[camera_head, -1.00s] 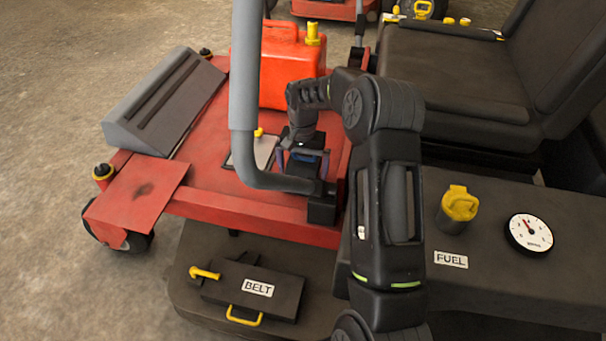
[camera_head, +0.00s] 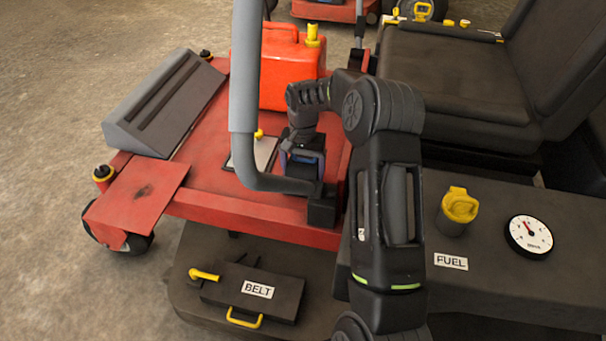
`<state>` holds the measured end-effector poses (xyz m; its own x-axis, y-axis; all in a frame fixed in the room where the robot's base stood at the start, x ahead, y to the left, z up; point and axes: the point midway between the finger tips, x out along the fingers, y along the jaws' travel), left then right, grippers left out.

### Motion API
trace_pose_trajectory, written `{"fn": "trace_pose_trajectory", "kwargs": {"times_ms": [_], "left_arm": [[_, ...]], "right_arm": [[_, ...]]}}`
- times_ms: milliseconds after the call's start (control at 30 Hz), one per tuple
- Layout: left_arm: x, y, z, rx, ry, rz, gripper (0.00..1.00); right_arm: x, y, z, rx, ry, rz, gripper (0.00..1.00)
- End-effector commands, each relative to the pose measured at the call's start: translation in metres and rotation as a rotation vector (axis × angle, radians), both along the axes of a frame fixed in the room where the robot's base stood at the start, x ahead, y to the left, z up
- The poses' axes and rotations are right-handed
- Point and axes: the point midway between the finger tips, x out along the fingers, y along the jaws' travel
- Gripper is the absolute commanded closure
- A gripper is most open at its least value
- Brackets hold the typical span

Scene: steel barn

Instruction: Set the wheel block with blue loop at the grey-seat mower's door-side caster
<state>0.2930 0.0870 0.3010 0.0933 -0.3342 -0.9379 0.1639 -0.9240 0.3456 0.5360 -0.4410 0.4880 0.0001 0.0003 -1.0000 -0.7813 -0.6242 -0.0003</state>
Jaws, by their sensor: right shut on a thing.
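My right gripper (camera_head: 303,163) points down over the red footplate (camera_head: 215,178) of the mower with the dark grey seat (camera_head: 450,75). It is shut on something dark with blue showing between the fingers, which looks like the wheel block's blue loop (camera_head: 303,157). The block itself is mostly hidden by the gripper and a grey control lever. A caster (camera_head: 136,243) shows under the red plate's near left corner. I cannot tell which caster is on the door side. My left gripper is not in view.
The grey lever (camera_head: 243,100) rises close beside my right gripper. A red fuel can (camera_head: 278,72), a clipboard-like plate (camera_head: 262,150) and a grey ramp-shaped footrest (camera_head: 165,105) are on the footplate. A BELT box (camera_head: 255,290) lies nearer. Bare floor (camera_head: 60,100) is clear at left.

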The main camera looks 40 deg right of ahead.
Motion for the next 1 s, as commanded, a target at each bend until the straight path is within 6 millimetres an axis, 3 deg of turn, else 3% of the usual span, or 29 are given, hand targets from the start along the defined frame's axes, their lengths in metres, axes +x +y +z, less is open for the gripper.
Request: {"fn": "trace_pose_trajectory", "kwargs": {"times_ms": [500,767,1000], "left_arm": [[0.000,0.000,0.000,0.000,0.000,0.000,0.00],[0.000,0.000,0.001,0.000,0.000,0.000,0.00],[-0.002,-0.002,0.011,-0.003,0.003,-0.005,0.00]], "right_arm": [[0.000,0.000,0.000,0.000,0.000,0.000,0.85],[0.001,0.000,0.003,-0.001,-0.002,0.000,0.85],[0.001,-0.001,0.030,-0.003,-0.005,-0.001,0.85]]}}
